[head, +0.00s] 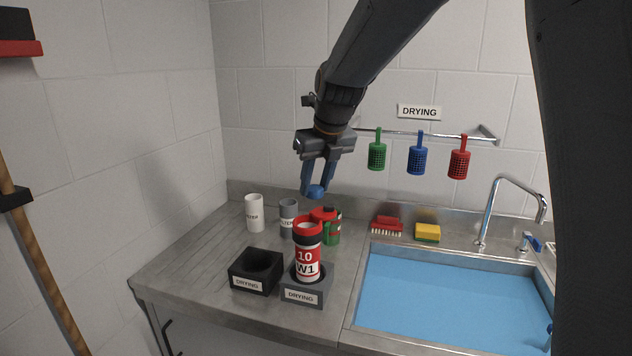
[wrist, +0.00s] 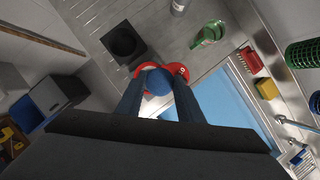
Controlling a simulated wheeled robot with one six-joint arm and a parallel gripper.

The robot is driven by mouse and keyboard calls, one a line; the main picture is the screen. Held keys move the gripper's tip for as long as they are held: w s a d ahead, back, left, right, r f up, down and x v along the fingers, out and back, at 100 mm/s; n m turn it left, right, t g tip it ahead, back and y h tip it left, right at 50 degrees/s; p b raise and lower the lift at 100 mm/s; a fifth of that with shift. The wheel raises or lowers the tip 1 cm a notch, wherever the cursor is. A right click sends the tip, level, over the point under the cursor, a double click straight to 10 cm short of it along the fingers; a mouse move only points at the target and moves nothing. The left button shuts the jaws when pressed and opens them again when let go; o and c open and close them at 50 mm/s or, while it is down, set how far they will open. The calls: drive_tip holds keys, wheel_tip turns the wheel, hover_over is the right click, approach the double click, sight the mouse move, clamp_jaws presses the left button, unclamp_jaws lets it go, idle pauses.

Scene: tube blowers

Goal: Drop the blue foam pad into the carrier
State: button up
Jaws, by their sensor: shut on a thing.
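My gripper (head: 317,187) is shut on the blue foam pad (head: 315,192), a small rounded blue piece between the fingertips. The pad also shows in the wrist view (wrist: 158,82). The carrier (head: 307,262) is a red, white and black tube marked "10 W1". It stands nearly upright in a grey holder labelled DRYING (head: 303,297). Its red top appears open, with a red lid (head: 324,213) swung to the back. The gripper is above the carrier, with a gap below the pad. In the wrist view the pad overlaps the carrier's red rim (wrist: 180,70), hiding most of its mouth.
An empty black holder (head: 256,270) stands left of the carrier. A white cup (head: 254,213), a grey cup (head: 288,213) and a green container (head: 333,232) stand behind. A red brush (head: 387,226), yellow sponge (head: 427,231) and water-filled sink (head: 450,298) are to the right. Coloured baskets hang from a rail.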

drive_tip(key=shift+f+b, duration=0.9)
drive_tip(key=shift+f, duration=0.25)
drive_tip(key=o, duration=1.1)
drive_tip(key=shift+c, duration=0.2)
drive_tip(key=shift+r, duration=0.15)
drive_tip(key=b+v, duration=0.2)
drive_tip(key=v, duration=0.5)
drive_tip(key=shift+s+r, duration=0.2)
drive_tip(key=shift+r, duration=0.05)
drive_tip(key=shift+d+f, duration=0.1)
